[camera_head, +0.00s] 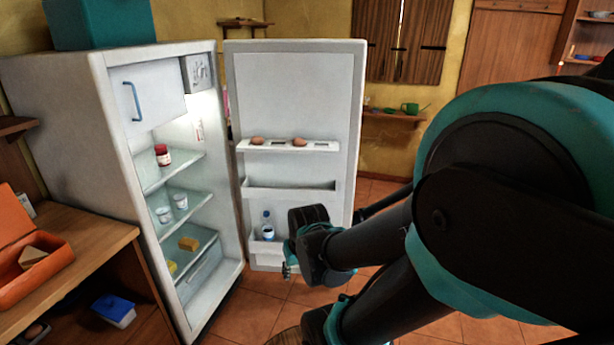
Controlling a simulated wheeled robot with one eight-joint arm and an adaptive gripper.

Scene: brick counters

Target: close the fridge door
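The white fridge (95,90) stands at the left with its lit interior showing. Its door (295,95) is wide open, hinged at the fridge's right side, with its inner face and shelves toward me. My arm reaches in from the right, in front of the door's lower right part. My gripper (288,268) is near the door's lower shelf in the picture; its fingers are small and dark here, and I cannot tell whether it touches the door or whether it is open.
Eggs (299,142) and a bottle (267,226) sit in the door shelves. Jars and food stand on the fridge shelves. A wooden counter (75,235) with an orange box (38,255) is at the left. The tiled floor (250,315) before the fridge looks clear.

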